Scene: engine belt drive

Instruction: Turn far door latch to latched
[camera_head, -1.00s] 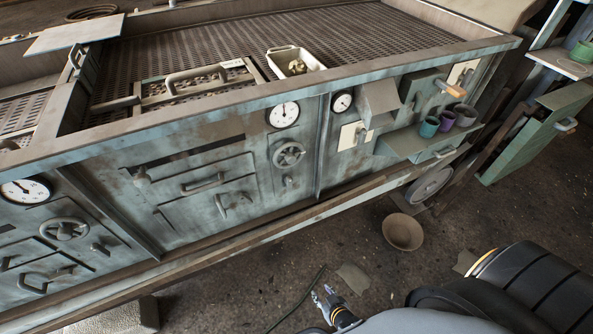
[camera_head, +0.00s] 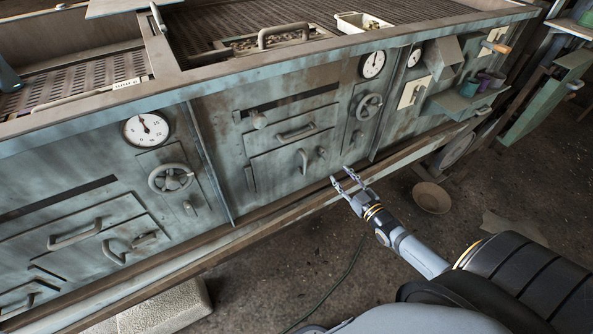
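The drive housing has two similar grey-green door fronts. On the farther one, right of centre, a small latch lever (camera_head: 322,152) sits just right of a curved pull handle (camera_head: 303,161), below a straight handle (camera_head: 296,132). The lever looks roughly upright; whether it is latched is too small to tell. The nearer door front has a matching lever (camera_head: 146,239) at lower left. My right gripper (camera_head: 342,180) is in front of the housing, below and right of the far lever in the picture. Its fingers are apart with nothing between them. My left gripper is not in view.
A handwheel (camera_head: 369,107) and gauge (camera_head: 373,64) are right of the far door. A long ledge (camera_head: 270,215) runs below the doors. A bowl (camera_head: 432,197) lies on the floor at right, and a pale block (camera_head: 165,308) at lower left. Open floor lies between.

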